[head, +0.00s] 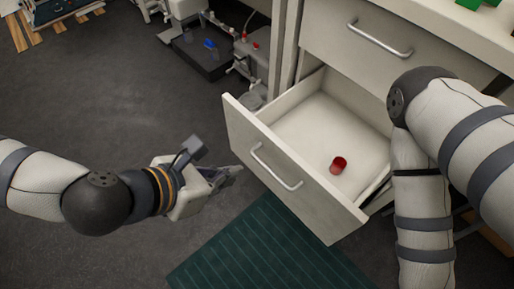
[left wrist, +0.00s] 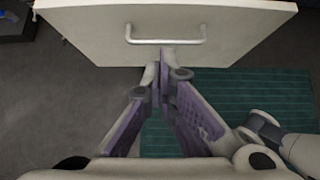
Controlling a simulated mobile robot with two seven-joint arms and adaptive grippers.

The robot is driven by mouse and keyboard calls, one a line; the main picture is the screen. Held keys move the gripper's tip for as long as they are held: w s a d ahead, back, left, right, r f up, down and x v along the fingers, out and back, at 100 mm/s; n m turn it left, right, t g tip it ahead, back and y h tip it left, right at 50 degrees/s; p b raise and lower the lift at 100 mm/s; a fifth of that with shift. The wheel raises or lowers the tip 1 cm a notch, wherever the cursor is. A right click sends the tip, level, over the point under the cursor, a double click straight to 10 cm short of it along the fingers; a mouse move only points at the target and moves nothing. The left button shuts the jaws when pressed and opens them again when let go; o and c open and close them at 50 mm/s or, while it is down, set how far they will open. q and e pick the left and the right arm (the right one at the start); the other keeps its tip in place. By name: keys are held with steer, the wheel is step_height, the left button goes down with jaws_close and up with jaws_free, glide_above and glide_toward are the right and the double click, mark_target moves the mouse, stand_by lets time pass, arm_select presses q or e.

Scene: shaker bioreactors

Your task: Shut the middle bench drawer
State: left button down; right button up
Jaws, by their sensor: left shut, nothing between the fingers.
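The open drawer (head: 285,176) is pulled well out of the bench, with its white front and silver bar handle (head: 275,168) facing my left arm. A small red cup-like object (head: 338,165) lies inside it. In the left wrist view the drawer front (left wrist: 230,25) spans the top, with its handle (left wrist: 165,40) just beyond my fingertips. My left gripper (head: 236,170) is shut and empty, in front of the drawer front; whether it touches is hard to tell. My right arm crosses the right side, and its gripper is out of view.
Another drawer (head: 375,45) above is closed, with its own handle. A dark green ribbed mat (head: 255,250) lies on the floor below the open drawer. Equipment with a dark base (head: 205,52) stands at the back left.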

arm_select(q)
steer(key=b, duration=0.2)
glide_toward(280, 156)
step_height(280, 156, down, 3)
steer(key=shift+w+d+f, duration=0.25)
steer(key=shift+w+d, duration=0.8)
steer(key=shift+d, duration=0.25)
arm_select(e)
steer(key=shift+s+f, duration=0.7)
steer(key=shift+f, duration=0.1)
